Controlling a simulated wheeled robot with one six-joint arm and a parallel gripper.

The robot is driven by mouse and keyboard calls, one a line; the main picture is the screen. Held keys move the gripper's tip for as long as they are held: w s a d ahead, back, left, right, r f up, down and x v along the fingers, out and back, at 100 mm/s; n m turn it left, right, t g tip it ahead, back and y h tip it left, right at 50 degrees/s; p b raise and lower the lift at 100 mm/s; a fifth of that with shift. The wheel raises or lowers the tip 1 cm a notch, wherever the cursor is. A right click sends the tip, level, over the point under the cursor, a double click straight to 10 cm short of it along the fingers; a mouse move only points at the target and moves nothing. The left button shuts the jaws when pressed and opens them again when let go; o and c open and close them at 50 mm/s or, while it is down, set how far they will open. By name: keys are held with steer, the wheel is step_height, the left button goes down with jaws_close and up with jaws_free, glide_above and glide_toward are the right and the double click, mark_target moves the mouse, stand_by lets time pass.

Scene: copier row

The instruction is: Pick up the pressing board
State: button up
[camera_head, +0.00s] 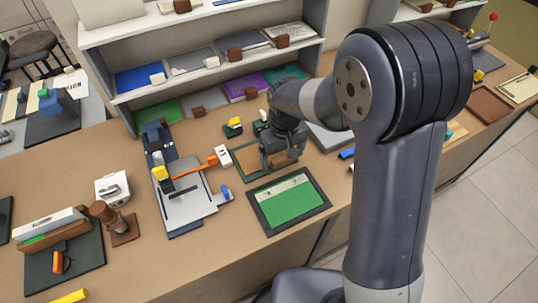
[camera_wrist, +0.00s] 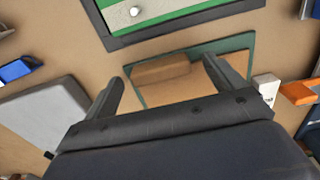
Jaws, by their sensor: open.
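The pressing board appears to be the flat brown board with a raised wooden block (camera_wrist: 160,68) along one edge. It lies on a green-bordered mat (camera_wrist: 249,41) on the counter. In the head view the brown board (camera_head: 247,158) is partly hidden by my gripper (camera_head: 281,161). In the wrist view my gripper (camera_wrist: 163,68) is open, with one finger on each side of the block and nothing held. I cannot tell how high the fingertips are above the board, or whether they touch it.
A dark-framed green board (camera_head: 290,204) lies in front. A paper trimmer (camera_head: 181,195) with an orange arm and white end (camera_head: 220,155) stands close on the left. A grey flat case (camera_wrist: 45,115) and a blue item (camera_wrist: 17,70) lie on the other side. Shelves (camera_head: 205,88) rise behind.

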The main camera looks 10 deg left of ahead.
steer(key=shift+c, duration=0.2)
steer(key=c, duration=0.9)
step_height(320, 180, up, 10)
stand_by(0.4)
